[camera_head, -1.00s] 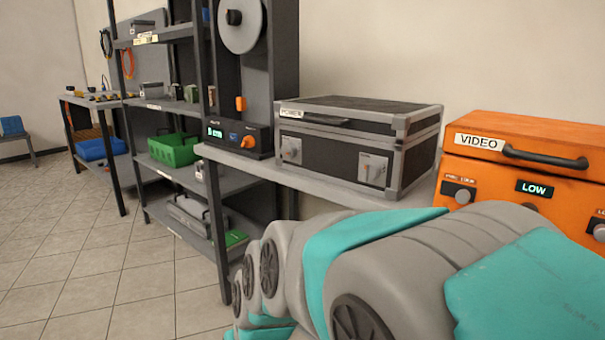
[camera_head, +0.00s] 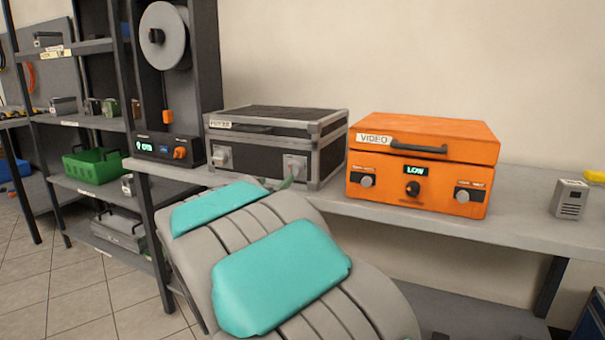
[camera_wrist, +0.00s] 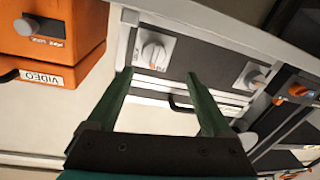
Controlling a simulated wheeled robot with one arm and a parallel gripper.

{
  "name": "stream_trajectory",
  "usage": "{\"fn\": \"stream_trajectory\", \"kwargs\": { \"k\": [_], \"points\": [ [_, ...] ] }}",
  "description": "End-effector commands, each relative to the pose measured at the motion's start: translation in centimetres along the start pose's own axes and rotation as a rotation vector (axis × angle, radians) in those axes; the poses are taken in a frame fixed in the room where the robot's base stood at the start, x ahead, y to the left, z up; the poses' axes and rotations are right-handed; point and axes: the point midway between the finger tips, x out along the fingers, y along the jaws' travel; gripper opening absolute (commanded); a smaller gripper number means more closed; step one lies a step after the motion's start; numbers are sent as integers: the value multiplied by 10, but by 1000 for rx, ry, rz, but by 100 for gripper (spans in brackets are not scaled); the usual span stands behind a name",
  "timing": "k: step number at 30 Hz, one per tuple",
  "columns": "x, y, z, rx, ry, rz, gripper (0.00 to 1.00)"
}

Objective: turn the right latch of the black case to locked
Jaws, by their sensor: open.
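The black case (camera_head: 255,150) has grey metal edges and stands on the grey bench. Its right latch (camera_head: 295,168) is a grey knob on a light plate. The left latch (camera_head: 223,157) shows on the same front. The wrist view looks upside down: there the right latch (camera_wrist: 153,50) is at upper middle and the left latch (camera_wrist: 254,76) further right. My gripper (camera_wrist: 158,74) is open and empty, its two green fingers pointing at the case front, with the right latch seen just beyond and between the tips. In the head view my arm hides most of the gripper.
The orange VIDEO case (camera_head: 420,165) stands right of the black case on the bench (camera_head: 510,215). A black unit with an orange knob (camera_head: 179,153) is to the left. A small grey box (camera_head: 569,199) stands far right. The wall is behind.

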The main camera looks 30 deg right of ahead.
Motion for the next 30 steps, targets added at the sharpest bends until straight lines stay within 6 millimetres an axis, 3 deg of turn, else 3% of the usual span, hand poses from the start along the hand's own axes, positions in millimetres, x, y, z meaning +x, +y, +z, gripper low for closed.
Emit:
{"fn": "stream_trajectory", "kwargs": {
  "k": [7,19,30],
  "points": [
    [16,7,1,-9,3,36,85],
    [70,8,1,-8,2,33,85],
    [79,8,-1,-6,5,31,85]
  ]
}}
